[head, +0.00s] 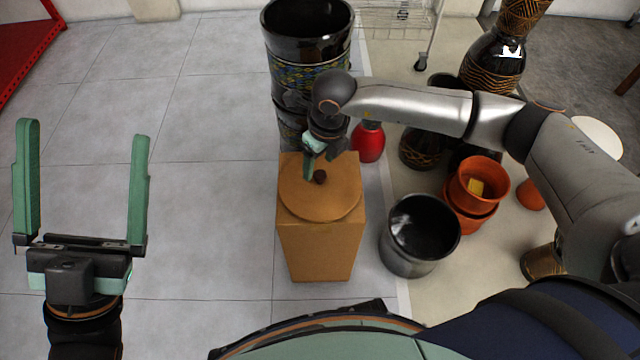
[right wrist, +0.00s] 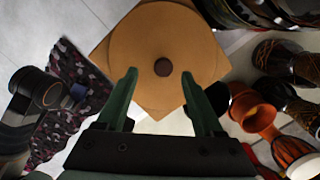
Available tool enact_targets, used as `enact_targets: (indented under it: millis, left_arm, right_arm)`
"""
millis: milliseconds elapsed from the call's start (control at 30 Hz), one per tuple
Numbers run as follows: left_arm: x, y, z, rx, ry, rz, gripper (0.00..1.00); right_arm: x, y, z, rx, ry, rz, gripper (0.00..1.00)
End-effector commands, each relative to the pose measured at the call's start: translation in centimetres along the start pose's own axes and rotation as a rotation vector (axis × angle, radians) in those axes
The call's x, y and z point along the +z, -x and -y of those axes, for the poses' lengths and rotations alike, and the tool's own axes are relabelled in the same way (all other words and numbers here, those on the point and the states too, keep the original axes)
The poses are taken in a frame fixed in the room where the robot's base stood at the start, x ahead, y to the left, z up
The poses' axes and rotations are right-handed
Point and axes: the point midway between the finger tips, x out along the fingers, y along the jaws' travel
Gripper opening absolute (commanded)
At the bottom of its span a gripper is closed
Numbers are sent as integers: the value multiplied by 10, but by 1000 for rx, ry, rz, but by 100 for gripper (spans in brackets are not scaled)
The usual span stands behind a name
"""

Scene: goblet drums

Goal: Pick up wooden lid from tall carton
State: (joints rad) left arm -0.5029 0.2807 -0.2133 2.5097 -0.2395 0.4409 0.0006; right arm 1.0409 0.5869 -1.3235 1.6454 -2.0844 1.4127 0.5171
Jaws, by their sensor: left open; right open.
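The round wooden lid (head: 330,203) with a dark knob (head: 320,177) lies on top of the tall carton (head: 320,250) in the head view. In the right wrist view the lid (right wrist: 160,30) and its knob (right wrist: 163,67) are in the upper middle, with a corner of the carton (right wrist: 100,50) beside it. My right gripper (right wrist: 158,78) is open, with its fingertips on either side of the knob's line and nothing held. It also shows above the far part of the lid in the head view (head: 318,168). My left gripper (head: 85,150) is open and empty above the floor at the left.
A tall dark patterned drum (head: 305,75) stands behind the carton. A red vase (head: 369,143), a black pot (head: 420,235) and orange pots (head: 480,180) stand to the right. Bare tiled floor (head: 210,200) lies left of the carton.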

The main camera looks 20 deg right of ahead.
Motion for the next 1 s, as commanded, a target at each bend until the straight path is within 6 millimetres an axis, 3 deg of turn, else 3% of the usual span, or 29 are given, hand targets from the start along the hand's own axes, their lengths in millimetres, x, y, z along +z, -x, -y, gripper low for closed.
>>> enact_targets:
  millis: [233,500,767,1000]
  left_arm:
    - [4,4,-3,0,10,2,98]
    - [15,15,-8,0,30,7,98]
    - [13,13,-9,2,39,2,98]
    - [13,13,-9,2,39,2,98]
  right_arm:
    - [-2,-17,1,1,0,-2,69]
    - [-5,-56,6,1,0,-1,69]
    - [-4,-58,6,2,1,1,69]
    - [-4,-58,6,2,1,1,42]
